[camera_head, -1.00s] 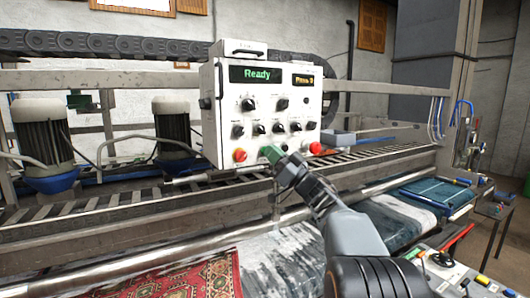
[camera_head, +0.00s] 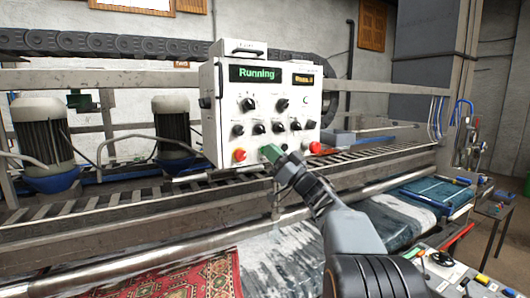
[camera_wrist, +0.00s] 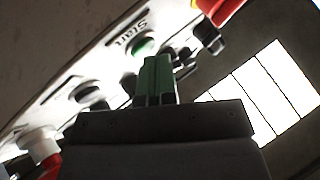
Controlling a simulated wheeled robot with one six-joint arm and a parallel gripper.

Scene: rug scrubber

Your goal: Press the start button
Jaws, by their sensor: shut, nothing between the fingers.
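The white control box (camera_head: 228,104) stands at the centre of the head view, and its green display (camera_head: 255,74) reads "Running". My gripper (camera_head: 268,152) is shut and empty, with its green fingertips at the lower edge of the panel. In the wrist view the green start button (camera_wrist: 145,46), under the label "Start", is just beyond the fingertips (camera_wrist: 153,60). I cannot tell whether the tips touch it. In the head view the gripper hides the button.
Red knobs (camera_head: 239,155) sit on the panel's lower left and right (camera_head: 315,148), close to my gripper. Black dials (camera_head: 248,104) fill the panel above. A metal rail (camera_head: 110,266) and a patterned rug (camera_head: 205,278) lie below.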

